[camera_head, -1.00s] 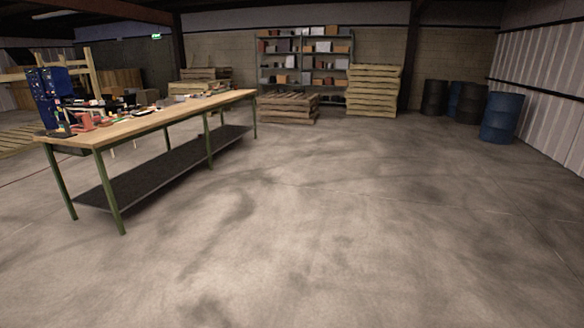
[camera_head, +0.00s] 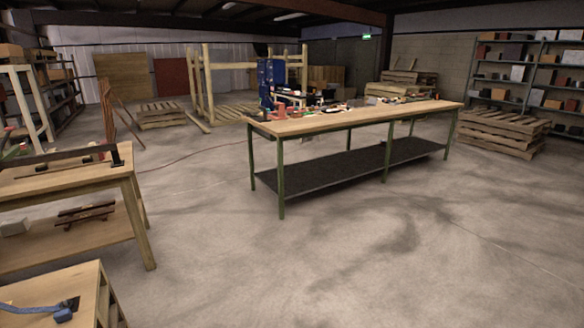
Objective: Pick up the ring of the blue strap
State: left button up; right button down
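A blue strap (camera_head: 28,311) lies on a wooden crate-like stand (camera_head: 88,291) at the bottom left corner of the head view. The strap runs in from the left edge. Its right end has a blue bunched part (camera_head: 63,315) with a small dark piece beside it. I cannot tell at this size whether a ring shows there. Neither of my grippers is in view.
A wooden table (camera_head: 118,183) with a lower shelf stands behind the stand. A long green-legged workbench (camera_head: 350,118) carrying tools stands in the middle. Pallets (camera_head: 497,130) and a shelf rack are at the right. The concrete floor (camera_head: 330,260) in front is clear.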

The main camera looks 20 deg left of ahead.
aim_at(64, 315)
jog(key=u, duration=1)
jog(key=i, duration=0.95)
jog(key=u, duration=0.7)
